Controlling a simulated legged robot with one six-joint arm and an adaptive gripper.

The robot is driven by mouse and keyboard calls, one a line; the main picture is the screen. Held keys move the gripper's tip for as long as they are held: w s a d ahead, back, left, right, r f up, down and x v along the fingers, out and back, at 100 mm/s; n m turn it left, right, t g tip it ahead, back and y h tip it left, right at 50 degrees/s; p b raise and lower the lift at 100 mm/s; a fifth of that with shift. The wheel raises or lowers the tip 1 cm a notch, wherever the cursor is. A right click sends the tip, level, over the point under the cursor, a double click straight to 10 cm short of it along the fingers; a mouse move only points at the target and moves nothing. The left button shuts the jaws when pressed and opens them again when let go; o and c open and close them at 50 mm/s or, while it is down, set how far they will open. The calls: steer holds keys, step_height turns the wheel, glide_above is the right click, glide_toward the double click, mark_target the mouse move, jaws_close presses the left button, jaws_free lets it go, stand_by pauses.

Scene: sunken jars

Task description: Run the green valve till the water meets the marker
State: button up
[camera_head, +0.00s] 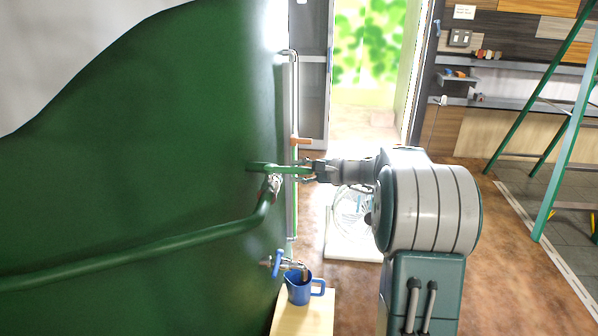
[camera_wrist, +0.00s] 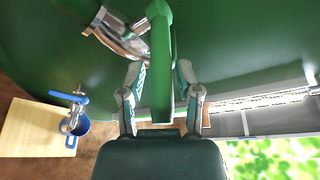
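The green valve handle (camera_head: 262,168) is a bar on a metal fitting (camera_head: 274,185) where a green pipe meets the big green tank (camera_head: 130,130). In the wrist view the handle (camera_wrist: 161,60) runs lengthwise between the fingers of my gripper (camera_wrist: 160,72). The fingers stand apart on either side of it, with narrow gaps; contact is not clear. My gripper (camera_head: 308,171) is at the handle's right end in the head view. A clear upright gauge tube (camera_head: 292,215) stands beside the tank. An orange marker (camera_head: 301,141) sits on it, just above my gripper. The water level is not clear.
Below, a blue-handled tap (camera_head: 277,262) is over a blue jug (camera_head: 299,290) on a wooden stand (camera_head: 310,322). A white wire-like object (camera_head: 352,215) stands on a pale base behind my arm. A green ladder (camera_head: 565,130) is at right. The floor between is open.

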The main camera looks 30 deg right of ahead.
steer(key=shift+d, duration=0.1)
jaws_close()
steer(key=shift+s+m+t+h, duration=0.25)
steer(key=shift+m+t+h, duration=0.05)
steer(key=shift+m+h, duration=0.1)
steer(key=shift+f, duration=0.1)
steer(key=o, duration=0.7)
jaws_free()
